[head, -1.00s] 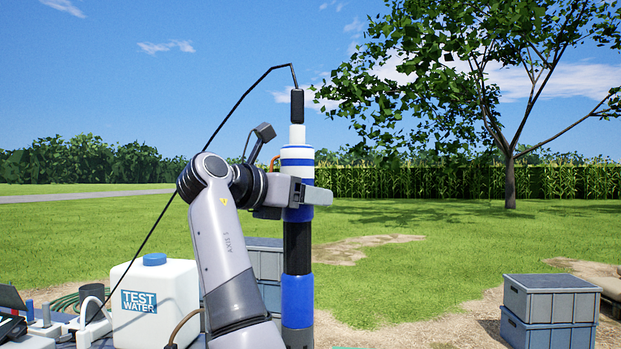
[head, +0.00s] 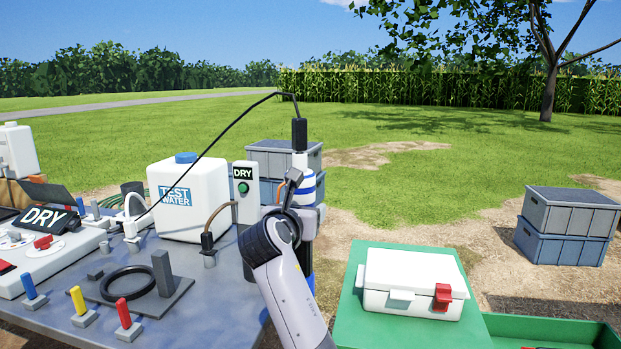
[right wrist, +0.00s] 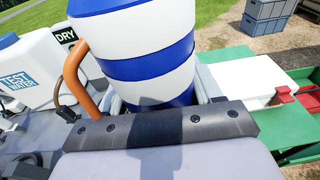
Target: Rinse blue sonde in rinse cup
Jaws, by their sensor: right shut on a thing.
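The sonde, white with blue bands and a black cable top (head: 299,133), stands upright beyond the table edge in the head view. Its banded body fills the upper middle of the right wrist view (right wrist: 145,65), with an orange curved piece (right wrist: 76,75) along its left side. My right gripper (right wrist: 160,105) is shut around the sonde. In the head view my right arm hides much of the gripper and the sonde's lower body. The sonde's bottom end is out of sight. I cannot make out a rinse cup in either view. My left gripper is not in view.
A TEST WATER jug (head: 188,205) and a DRY box (head: 245,190) with a green button stand left of the sonde. The grey table (head: 215,285) holds a black ring (head: 128,283) and coloured pegs. A white case (head: 414,280) sits on a green surface at right.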

